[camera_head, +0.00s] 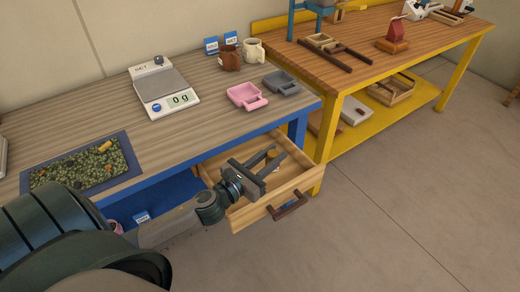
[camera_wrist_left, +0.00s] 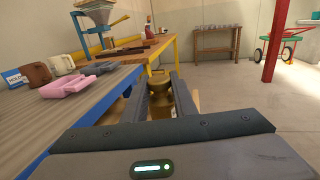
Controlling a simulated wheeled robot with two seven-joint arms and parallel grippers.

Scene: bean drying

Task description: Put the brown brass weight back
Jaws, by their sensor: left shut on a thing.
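My left gripper (camera_head: 279,154) reaches over the open wooden drawer (camera_head: 236,217) under the blue-legged table. It is shut on a brown brass weight (camera_head: 272,153), which sits between the two dark fingers and is partly hidden by them. In the left wrist view the brass weight (camera_wrist_left: 158,84) also shows between the fingers (camera_wrist_left: 164,82). I cannot tell whether the weight touches the drawer floor. My right gripper is not in view.
On the table stand a white scale (camera_head: 163,90) reading 0 g, a pink tray (camera_head: 246,96), a grey tray (camera_head: 282,82), a brown mug (camera_head: 229,58), a cream mug (camera_head: 253,50) and a blue tray of beans (camera_head: 130,164). A yellow-framed bench (camera_head: 425,42) stands close by on the right.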

